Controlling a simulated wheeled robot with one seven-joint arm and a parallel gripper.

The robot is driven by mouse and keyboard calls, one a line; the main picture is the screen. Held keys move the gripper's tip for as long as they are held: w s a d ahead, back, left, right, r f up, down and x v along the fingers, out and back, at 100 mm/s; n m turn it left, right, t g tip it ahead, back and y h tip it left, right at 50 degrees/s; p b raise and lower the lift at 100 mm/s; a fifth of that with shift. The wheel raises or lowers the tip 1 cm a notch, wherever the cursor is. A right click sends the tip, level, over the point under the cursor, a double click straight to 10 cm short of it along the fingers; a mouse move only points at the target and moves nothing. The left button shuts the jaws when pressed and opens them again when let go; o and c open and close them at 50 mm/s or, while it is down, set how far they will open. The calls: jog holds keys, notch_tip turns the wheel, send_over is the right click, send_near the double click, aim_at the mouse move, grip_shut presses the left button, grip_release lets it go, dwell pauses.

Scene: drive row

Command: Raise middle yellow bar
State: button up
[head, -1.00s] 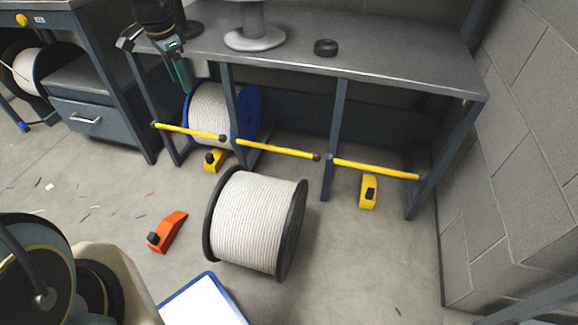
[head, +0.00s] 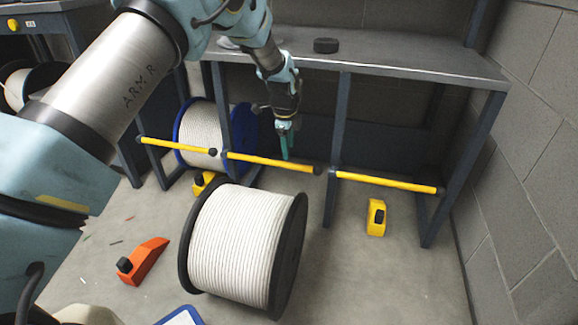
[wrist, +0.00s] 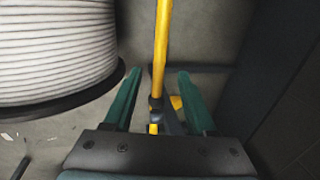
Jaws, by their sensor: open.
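The middle yellow bar (head: 270,162) lies nearly level across the middle bay of the bench, with a black knob at its right end. My gripper (head: 285,148) points down at this bar, right of its middle. In the wrist view a yellow bar (wrist: 161,50) runs up the picture between the two green fingers of my open gripper (wrist: 160,95). Gaps show on both sides of the bar. A dark fitting on it sits low between the fingers. I cannot tell how far the fingertips reach past the bar.
A large white-wound spool (head: 242,245) stands before the middle bay and fills the wrist view's left side. A blue-rimmed spool (head: 200,135) stands in the left bay. Yellow bars (head: 385,182) cross the neighbouring bays. An orange wedge (head: 146,260) and yellow chocks (head: 376,217) lie on the floor.

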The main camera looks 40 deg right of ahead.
aim_at(289, 164)
jog(key=f, duration=0.2)
jog(key=f+b, duration=0.1)
jog(key=f, duration=0.1)
jog(key=w+d+f+b, duration=0.1)
jog(key=f, duration=0.2)
jog(key=shift+c, duration=0.4)
grip_shut()
dwell(0.9)
